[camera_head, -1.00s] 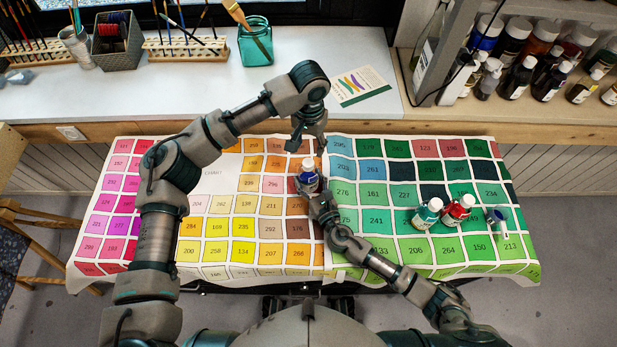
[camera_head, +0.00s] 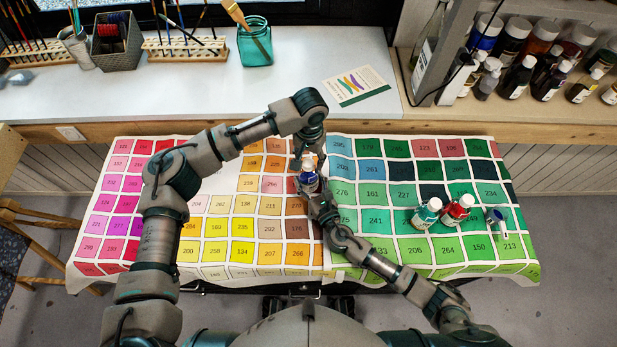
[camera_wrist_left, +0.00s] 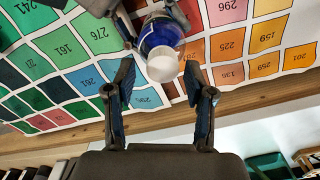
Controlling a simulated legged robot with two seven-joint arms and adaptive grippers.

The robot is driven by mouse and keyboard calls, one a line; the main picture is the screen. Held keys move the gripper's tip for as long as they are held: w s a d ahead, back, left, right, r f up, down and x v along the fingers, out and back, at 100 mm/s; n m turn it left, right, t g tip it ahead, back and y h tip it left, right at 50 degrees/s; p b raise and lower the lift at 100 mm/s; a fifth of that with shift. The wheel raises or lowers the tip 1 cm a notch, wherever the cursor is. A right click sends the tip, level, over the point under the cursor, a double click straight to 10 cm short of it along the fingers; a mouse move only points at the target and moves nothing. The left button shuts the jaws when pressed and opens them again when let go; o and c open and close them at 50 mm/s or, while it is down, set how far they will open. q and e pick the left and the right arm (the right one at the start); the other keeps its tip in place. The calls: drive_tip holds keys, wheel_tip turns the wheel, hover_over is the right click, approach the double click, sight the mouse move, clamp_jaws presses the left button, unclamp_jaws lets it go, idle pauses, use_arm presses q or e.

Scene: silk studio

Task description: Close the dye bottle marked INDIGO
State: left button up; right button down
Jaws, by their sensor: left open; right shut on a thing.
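A small blue bottle (camera_head: 309,184) with a white cap stands roughly upright above the middle of the colour chart; its label is too small to read. My right gripper (camera_head: 312,193) is shut around its body from the front. My left gripper (camera_head: 307,163) is open, pointing down close over the bottle. In the left wrist view, the white cap (camera_wrist_left: 162,66) shows between and just beyond the open fingertips (camera_wrist_left: 160,78), apart from both. How tightly the cap sits cannot be told. The bottle's blue body (camera_wrist_left: 158,32) shows behind the cap.
A green bottle (camera_head: 427,213) and a red bottle (camera_head: 458,210), both white-capped, are on the chart cloth (camera_head: 365,218) at right, beside a small blue-and-white item (camera_head: 497,219). A white counter (camera_head: 215,96) and a bottle shelf (camera_head: 420,102) lie behind. The chart's left side is clear.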

use_arm(q)
drive_tip(key=shift+f, duration=0.45)
clamp_jaws()
drive_tip(key=m, duration=0.4)
drive_tip(key=shift+s+d, duration=0.1)
drive_tip(key=shift+s, duration=0.05)
drive_tip(key=m, duration=0.3)
drive_tip(key=shift+m, duration=0.4)
drive_tip(key=shift+o, duration=0.7)
unclamp_jaws()
wheel_tip(320, 180, up, 12)
